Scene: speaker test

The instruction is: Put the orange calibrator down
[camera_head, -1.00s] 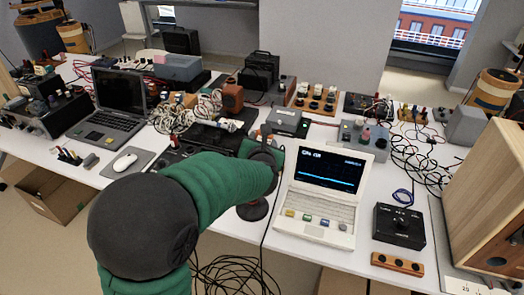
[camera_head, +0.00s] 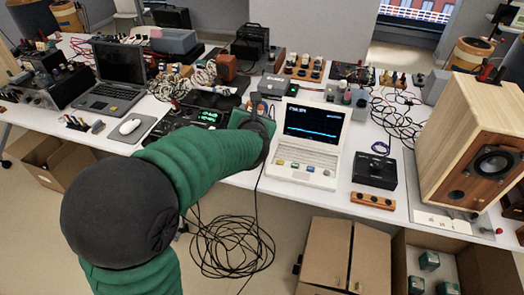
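An orange, box-like object (camera_head: 226,67) stands on the far part of the white bench, behind the dark instruments; it looks like the orange calibrator, but it is too small to be sure. My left arm, in a green sleeve, comes in from the lower left. Its dark end, the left gripper (camera_head: 262,126), is over the bench just left of the white laptop-like device (camera_head: 306,145), well in front of the orange object. My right gripper is not in view.
A black box (camera_head: 374,171) and a wooden speaker (camera_head: 477,140) stand to the right. Coiled cable (camera_head: 232,245) and a cardboard box (camera_head: 340,255) are on the floor. Some bare bench shows along the front edge.

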